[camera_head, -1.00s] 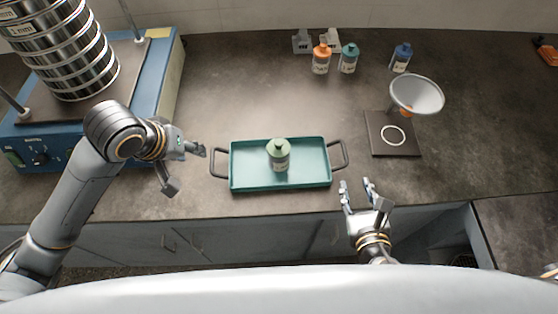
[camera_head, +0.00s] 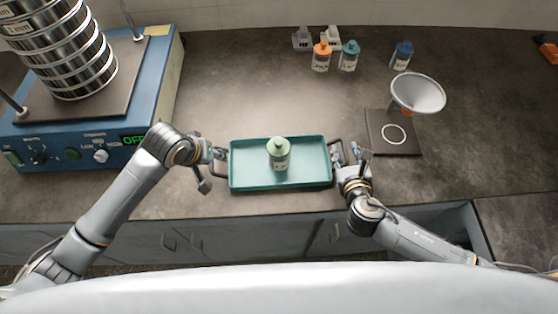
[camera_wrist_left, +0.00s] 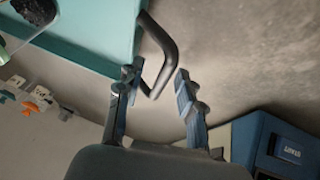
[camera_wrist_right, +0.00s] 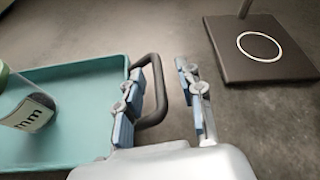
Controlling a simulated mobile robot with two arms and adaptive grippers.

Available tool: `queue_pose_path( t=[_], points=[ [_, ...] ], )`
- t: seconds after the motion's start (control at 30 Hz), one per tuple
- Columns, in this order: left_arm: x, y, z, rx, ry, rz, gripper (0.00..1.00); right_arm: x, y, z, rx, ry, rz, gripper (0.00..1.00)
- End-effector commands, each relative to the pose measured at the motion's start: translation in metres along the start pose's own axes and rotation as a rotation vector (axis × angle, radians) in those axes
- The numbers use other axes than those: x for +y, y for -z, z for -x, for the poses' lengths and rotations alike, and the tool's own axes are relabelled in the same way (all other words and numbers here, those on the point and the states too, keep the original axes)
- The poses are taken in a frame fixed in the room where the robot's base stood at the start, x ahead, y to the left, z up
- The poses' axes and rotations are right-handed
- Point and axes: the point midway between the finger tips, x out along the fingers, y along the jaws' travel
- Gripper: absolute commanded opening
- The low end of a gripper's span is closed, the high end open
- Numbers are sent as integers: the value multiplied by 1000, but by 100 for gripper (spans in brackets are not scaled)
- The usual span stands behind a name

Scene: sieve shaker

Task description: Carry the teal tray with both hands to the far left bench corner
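The teal tray (camera_head: 305,177) lies on the dark bench near its front edge, with a dark loop handle at each end. A green-capped bottle (camera_head: 280,155) stands upright on it. My left gripper (camera_head: 212,168) is at the tray's left handle (camera_wrist_left: 165,50); in the left wrist view its fingers (camera_wrist_left: 155,92) are open with the handle's outer bar between them. My right gripper (camera_head: 350,155) is at the right handle (camera_wrist_right: 154,85); in the right wrist view its fingers (camera_wrist_right: 162,92) are open, one inside the loop and one outside it, with the bar between.
The blue sieve shaker (camera_head: 110,140) with its sieve stack (camera_head: 75,55) stands at the far left. A funnel (camera_head: 417,92) on a dark stand base (camera_head: 393,132) is just right of the tray. Several bottles (camera_head: 348,58) stand at the back. The bench behind the tray is clear.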

Motion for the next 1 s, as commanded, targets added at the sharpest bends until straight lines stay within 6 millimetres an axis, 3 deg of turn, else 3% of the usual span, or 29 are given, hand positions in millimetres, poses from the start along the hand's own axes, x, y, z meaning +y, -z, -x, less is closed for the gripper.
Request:
queue_pose_path(
  t=[0.27, 0.4, 0.47, 1.0],
  points=[
    [0, 0, -1, 0, 0, 0, 38, 0, 0, -1, 0, 0, -1, 38],
    [0, 0, -1, 0, 0, 0, 9, 0, 0, -1, 0, 0, -1, 9],
    [0, 0, -1, 0, 0, 0, 0, 0, 0, -1, 0, 0, -1, 0],
    [1, 4, 6, 3, 1, 1, 0, -1, -6, 2, 1, 0, 1, 0]
  ],
)
